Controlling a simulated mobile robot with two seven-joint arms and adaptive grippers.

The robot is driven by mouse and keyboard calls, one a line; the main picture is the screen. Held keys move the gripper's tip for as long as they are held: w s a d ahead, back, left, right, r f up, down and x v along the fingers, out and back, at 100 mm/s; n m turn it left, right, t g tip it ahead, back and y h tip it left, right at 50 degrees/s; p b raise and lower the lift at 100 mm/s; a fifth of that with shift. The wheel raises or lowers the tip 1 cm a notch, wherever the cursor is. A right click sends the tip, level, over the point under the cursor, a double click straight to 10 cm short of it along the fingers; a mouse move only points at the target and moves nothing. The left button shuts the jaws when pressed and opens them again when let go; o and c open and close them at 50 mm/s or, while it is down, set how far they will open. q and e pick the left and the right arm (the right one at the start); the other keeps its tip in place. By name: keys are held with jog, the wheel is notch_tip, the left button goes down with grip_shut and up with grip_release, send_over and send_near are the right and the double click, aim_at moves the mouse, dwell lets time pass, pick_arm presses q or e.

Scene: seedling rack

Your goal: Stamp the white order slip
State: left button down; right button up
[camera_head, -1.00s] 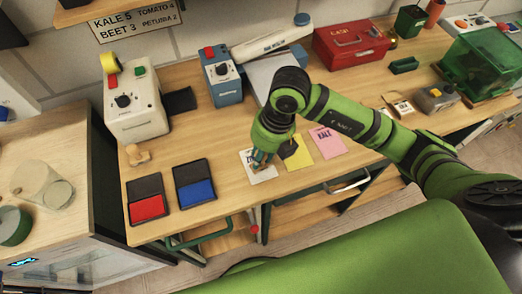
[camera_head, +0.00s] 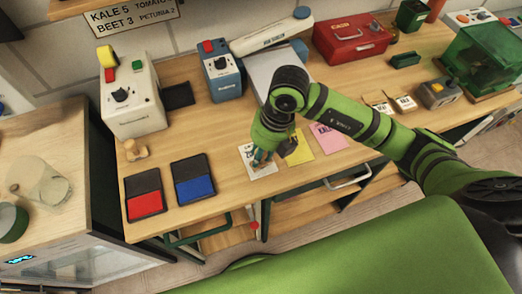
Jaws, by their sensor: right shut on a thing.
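The white order slip (camera_head: 264,171) lies on the wooden bench, left of a yellow slip (camera_head: 299,152) and a pink slip (camera_head: 328,138). My right gripper (camera_head: 261,159) points down over the white slip and covers much of its middle. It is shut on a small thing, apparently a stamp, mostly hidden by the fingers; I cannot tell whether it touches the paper. Another wooden stamp (camera_head: 135,150) stands at the bench's left. A red ink pad (camera_head: 146,205) and a blue ink pad (camera_head: 194,188) lie open near the front edge. My left gripper is not in view.
A cream machine (camera_head: 133,100), a blue machine (camera_head: 222,75) and a red cash box (camera_head: 352,44) stand along the back. A green bin (camera_head: 485,60) is at the right. Bench space between the blue pad and white slip is clear.

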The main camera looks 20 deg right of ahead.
jog(key=shift+f+b, duration=0.6)
jog(key=shift+f, duration=0.05)
dwell(1.4)
jog(key=shift+s+r, duration=0.1)
jog(key=shift+a+p+v, duration=0.25)
jog(key=shift+p+v, duration=0.65)
jog(key=shift+v, duration=0.25)
jog(key=shift+a+p+v, duration=0.25)
jog(key=shift+p+v, duration=0.6)
jog(key=shift+v, duration=0.3)
jog(key=shift+a+p+v, duration=0.3)
jog(key=shift+p+v, duration=0.6)
jog(key=shift+v, duration=0.25)
jog(key=shift+w+r, duration=0.15)
jog(key=shift+w, duration=0.05)
